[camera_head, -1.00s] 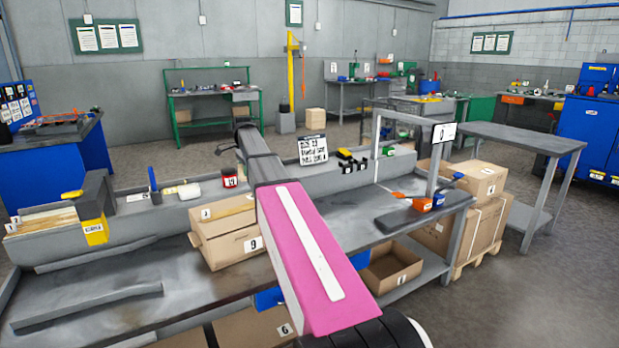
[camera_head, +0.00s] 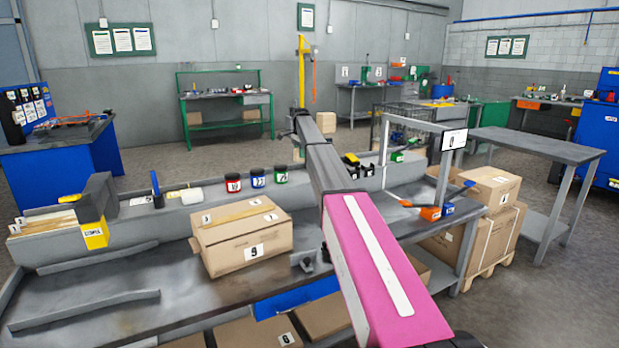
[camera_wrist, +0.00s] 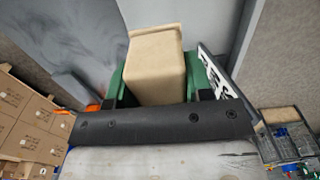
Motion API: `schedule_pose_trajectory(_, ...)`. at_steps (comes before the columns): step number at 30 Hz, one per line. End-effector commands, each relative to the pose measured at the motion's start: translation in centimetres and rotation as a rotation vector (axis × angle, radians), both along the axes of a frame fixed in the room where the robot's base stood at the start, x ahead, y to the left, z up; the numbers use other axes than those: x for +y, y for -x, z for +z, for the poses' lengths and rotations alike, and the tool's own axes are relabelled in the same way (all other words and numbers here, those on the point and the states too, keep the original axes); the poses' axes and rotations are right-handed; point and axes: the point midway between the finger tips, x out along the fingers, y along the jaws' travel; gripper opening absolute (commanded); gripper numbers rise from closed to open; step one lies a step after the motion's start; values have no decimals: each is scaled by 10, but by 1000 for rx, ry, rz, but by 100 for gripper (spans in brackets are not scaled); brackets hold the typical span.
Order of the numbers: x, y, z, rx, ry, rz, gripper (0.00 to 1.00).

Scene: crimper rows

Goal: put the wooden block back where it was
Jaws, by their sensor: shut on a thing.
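The wooden block (camera_wrist: 157,65), a plain tan piece, fills the space between the green fingers of my gripper (camera_wrist: 160,85) in the wrist view. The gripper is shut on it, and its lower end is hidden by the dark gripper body. In the head view my pink and grey arm reaches over the workbench (camera_head: 180,285). The block does not show there, and my fingers cannot be made out behind the arm.
A carton marked 9 (camera_head: 245,240) stands on the bench, left of my arm. Red, blue and green-banded jars (camera_head: 257,178) stand on the ledge behind. A metal frame (camera_head: 440,160) rises to the right. In the wrist view a lettered sign (camera_wrist: 225,75) is close beside the block.

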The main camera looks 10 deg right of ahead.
Motion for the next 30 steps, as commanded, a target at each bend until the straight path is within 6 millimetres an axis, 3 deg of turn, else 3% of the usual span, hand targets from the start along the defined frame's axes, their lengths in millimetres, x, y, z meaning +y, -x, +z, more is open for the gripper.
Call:
schedule_pose_trajectory(9, 0, 1, -50, 1, 0, 0, 24)
schedule_pose_trajectory(21, 0, 1, -93, 0, 0, 0, 24)
schedule_pose_trajectory(30, 0, 1, -95, 0, 0, -1, 24)
